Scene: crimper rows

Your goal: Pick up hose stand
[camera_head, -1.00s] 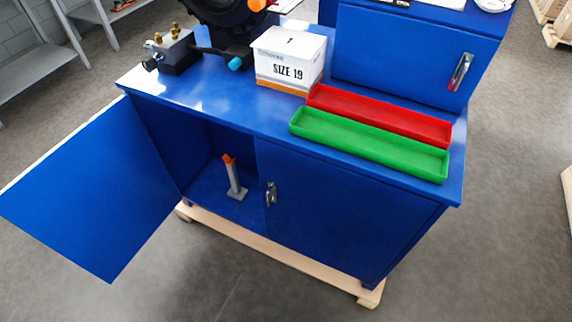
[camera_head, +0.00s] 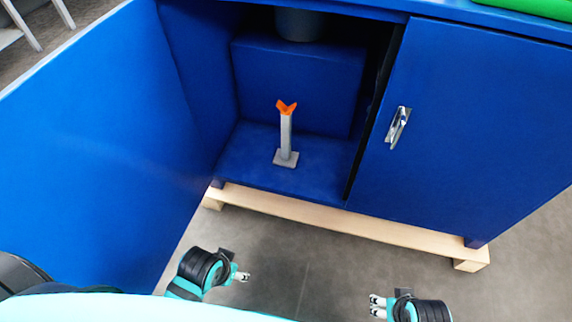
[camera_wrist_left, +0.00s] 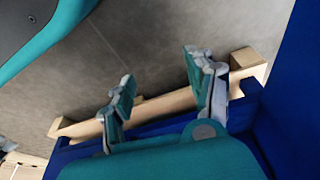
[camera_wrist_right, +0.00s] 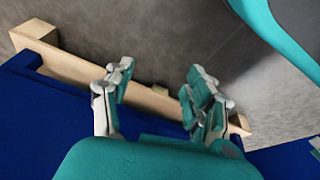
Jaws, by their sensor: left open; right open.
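The hose stand (camera_head: 286,138) is a grey post on a square foot with an orange V-shaped top. It stands upright on the cabinet floor (camera_head: 240,165), inside the open left compartment. My left gripper (camera_head: 243,277) is outside the cabinet, in front of and below the stand, open and empty. My right gripper (camera_head: 376,306) is farther right in front of the closed door, open and empty. Fingers spread apart show in the left wrist view (camera_wrist_left: 160,80) and the right wrist view (camera_wrist_right: 155,90). Neither wrist view shows the stand.
The open blue door (camera_head: 90,150) stands left of the compartment. The closed right door (camera_head: 470,130) has a metal handle (camera_head: 397,128). A wooden pallet base (camera_head: 340,222) runs along the cabinet's bottom. Grey floor in front is clear.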

